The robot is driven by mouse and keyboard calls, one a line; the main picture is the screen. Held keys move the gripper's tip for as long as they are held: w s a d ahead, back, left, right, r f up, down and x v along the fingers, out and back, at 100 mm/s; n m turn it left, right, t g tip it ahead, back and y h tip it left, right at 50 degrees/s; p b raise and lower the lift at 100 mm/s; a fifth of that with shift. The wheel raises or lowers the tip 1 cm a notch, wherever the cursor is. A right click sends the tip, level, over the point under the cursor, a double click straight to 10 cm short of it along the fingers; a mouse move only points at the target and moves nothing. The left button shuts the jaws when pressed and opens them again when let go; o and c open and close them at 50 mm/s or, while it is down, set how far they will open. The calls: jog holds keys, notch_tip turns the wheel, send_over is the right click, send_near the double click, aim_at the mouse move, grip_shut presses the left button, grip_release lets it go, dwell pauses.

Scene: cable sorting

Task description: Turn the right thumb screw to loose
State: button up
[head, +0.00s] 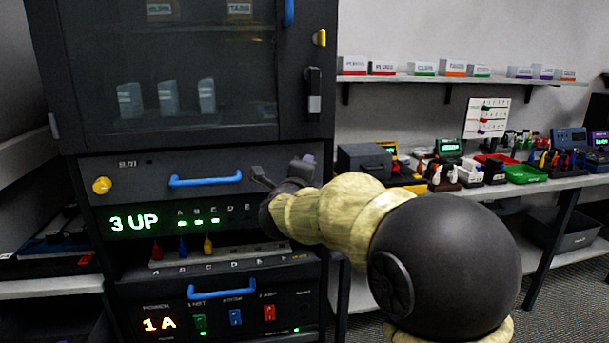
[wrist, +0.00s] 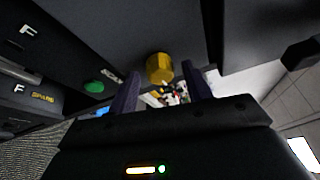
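The right thumb screw (wrist: 159,67) is a brass-yellow faceted knob on the dark panel in the wrist view. My gripper (wrist: 162,76) is open, with one dark finger on each side of the knob near the fingertips. I see a gap at both sides, and cannot tell how far the fingers reach past it. In the head view my gripper (head: 282,171) is at the right end of the drawer panel (head: 140,168), and the right screw is hidden behind it. The left thumb screw (head: 102,185) is a yellow disc at the panel's left end.
A blue handle (head: 205,180) crosses the drawer panel. Below it are a lit "3 UP" display (head: 134,222) and coloured plugs (head: 182,246). A glass-fronted cabinet (head: 180,85) is above. A crowded workbench (head: 556,184) stands to the right. A green button (wrist: 93,87) shows in the wrist view.

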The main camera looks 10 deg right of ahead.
jog(key=v, duration=1.7)
jog(key=shift+s+p, duration=0.15)
jog(key=shift+p, duration=0.25)
jog(key=shift+a, duration=0.1)
